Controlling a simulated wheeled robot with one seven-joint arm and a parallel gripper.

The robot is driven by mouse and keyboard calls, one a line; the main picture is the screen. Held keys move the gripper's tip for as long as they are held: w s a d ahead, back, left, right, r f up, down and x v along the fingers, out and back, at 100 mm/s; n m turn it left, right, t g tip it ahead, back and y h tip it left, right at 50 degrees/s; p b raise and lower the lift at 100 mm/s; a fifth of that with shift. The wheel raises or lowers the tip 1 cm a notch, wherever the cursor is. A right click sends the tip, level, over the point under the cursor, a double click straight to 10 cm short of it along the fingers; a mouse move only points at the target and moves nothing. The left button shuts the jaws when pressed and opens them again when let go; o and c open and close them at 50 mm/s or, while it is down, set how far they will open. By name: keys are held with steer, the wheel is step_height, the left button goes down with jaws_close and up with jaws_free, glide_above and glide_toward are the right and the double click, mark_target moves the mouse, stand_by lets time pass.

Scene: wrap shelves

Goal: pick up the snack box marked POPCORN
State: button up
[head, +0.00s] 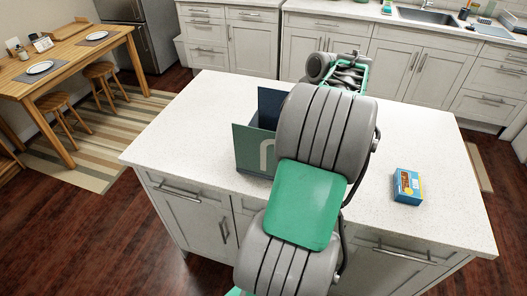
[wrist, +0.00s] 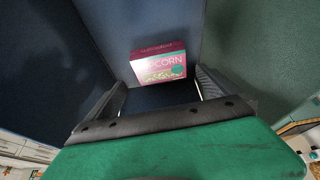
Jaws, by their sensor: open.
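The snack box marked POPCORN (wrist: 158,64) is magenta with white lettering and shows in the wrist view. It sits inside a dark blue and green bin, against the far part between its walls. My gripper (wrist: 160,88) is open, with one finger at each side of the picture below the box. The box appears beyond the fingertips, and I cannot tell the exact gap. In the head view the bin (head: 247,148) stands on the white island, and my arm hides part of it. The box and fingertips are hidden there.
A blue and orange box (head: 407,186) lies on the right part of the island countertop (head: 200,115). The bin's walls rise close around my gripper. The countertop left of the bin is clear. A wooden table (head: 75,55) with plates stands at the far left.

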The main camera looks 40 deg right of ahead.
steer(key=x, duration=0.8)
steer(key=shift+w+f, duration=0.1)
steer(key=c, duration=1.1)
